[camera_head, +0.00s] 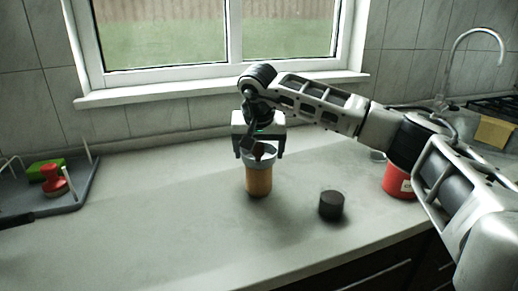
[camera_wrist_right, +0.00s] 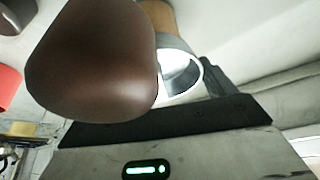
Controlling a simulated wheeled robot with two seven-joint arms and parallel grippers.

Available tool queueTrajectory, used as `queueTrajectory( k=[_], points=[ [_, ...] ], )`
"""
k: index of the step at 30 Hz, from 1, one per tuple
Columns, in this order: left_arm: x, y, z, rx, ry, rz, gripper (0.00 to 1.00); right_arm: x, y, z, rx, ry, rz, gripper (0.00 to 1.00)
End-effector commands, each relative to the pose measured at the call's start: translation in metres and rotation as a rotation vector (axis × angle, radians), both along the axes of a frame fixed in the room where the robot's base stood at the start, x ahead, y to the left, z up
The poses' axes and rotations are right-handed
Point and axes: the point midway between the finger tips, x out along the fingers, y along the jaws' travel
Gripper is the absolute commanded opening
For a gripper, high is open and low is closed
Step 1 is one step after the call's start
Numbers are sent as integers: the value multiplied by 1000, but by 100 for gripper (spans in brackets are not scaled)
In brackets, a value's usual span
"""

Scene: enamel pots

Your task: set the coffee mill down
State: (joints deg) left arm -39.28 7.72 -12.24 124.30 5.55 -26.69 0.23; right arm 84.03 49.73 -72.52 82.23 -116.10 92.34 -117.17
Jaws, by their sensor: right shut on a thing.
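The coffee mill (camera_head: 258,182) is a tan, wood-coloured cylinder with a grey metal upper part and a dark brown knob. It is upright over the middle of the counter. My right gripper (camera_head: 259,147) comes down from above and is shut on its upper part. I cannot tell whether its base touches the counter. In the right wrist view the brown knob (camera_wrist_right: 95,60) looms large in front, hiding part of the metal ring (camera_wrist_right: 182,72) and tan body. My left gripper is not in view.
A dark round canister (camera_head: 331,205) stands right of the mill. A red container (camera_head: 397,182) stands farther right, partly behind my arm. A grey tray (camera_head: 75,198) with pegs, a red-handled item and a green sponge is at left. The counter between tray and mill is clear.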

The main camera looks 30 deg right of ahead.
Motion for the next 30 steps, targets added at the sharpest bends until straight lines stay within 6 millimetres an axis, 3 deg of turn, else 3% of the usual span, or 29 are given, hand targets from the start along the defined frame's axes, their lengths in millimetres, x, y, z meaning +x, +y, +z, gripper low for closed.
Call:
queueTrajectory(
  k=[1, 2, 3, 13, 24, 30],
  points=[
    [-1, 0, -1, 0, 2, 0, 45, 0, 0, -1, -1, 1, 0, 91],
    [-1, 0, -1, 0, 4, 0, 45, 0, 0, -1, -1, 1, 0, 99],
    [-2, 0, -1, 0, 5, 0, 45, 0, 0, -1, 0, 1, 0, 100],
    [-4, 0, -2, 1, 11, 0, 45, -2, 2, 10, 0, -3, 1, 100],
    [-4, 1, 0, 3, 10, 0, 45, -25, 18, 80, 0, -4, 1, 100],
    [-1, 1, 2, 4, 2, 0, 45, -35, 24, 106, 0, -1, 0, 100]
  ],
)
